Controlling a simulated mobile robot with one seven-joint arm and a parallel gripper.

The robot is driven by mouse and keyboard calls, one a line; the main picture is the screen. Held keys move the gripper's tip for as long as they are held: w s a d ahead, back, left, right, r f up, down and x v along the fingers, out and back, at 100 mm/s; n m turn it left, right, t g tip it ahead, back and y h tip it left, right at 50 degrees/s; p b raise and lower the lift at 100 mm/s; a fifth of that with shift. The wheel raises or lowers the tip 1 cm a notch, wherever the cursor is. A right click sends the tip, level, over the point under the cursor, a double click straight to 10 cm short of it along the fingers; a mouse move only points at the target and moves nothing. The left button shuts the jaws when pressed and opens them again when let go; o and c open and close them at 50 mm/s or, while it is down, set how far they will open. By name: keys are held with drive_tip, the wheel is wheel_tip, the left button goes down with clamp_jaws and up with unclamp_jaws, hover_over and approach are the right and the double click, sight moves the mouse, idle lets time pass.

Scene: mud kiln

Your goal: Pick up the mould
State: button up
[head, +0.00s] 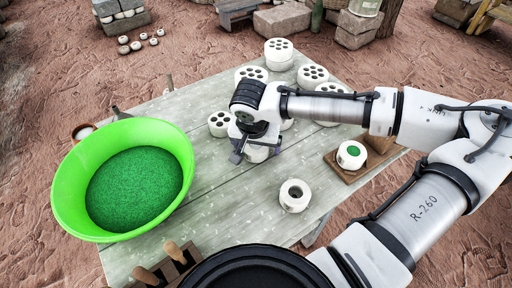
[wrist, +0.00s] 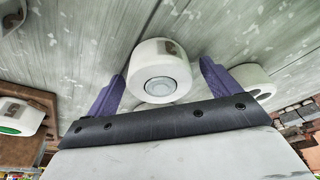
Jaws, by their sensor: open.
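A white, round, thick-walled piece, which may be the mould, sits between my fingers in the wrist view (wrist: 164,58). It has a grey disc in its face and a small tag on its side. In the head view its lower part (head: 257,154) shows under my gripper (head: 256,146), on the table. My gripper is open, with one purple finger on each side of it; contact cannot be told. A similar white piece with one round hole (head: 295,195) stands apart, nearer the front. I cannot tell for certain which piece is the mould.
Several white cylinders with many holes (head: 279,53) stand behind my gripper on the grey plank table (head: 225,205). A green basin of green grains (head: 66,205) is at left. A wooden board (head: 378,168) at right holds a green-filled white piece (head: 351,155).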

drive_tip(key=c, duration=1.2)
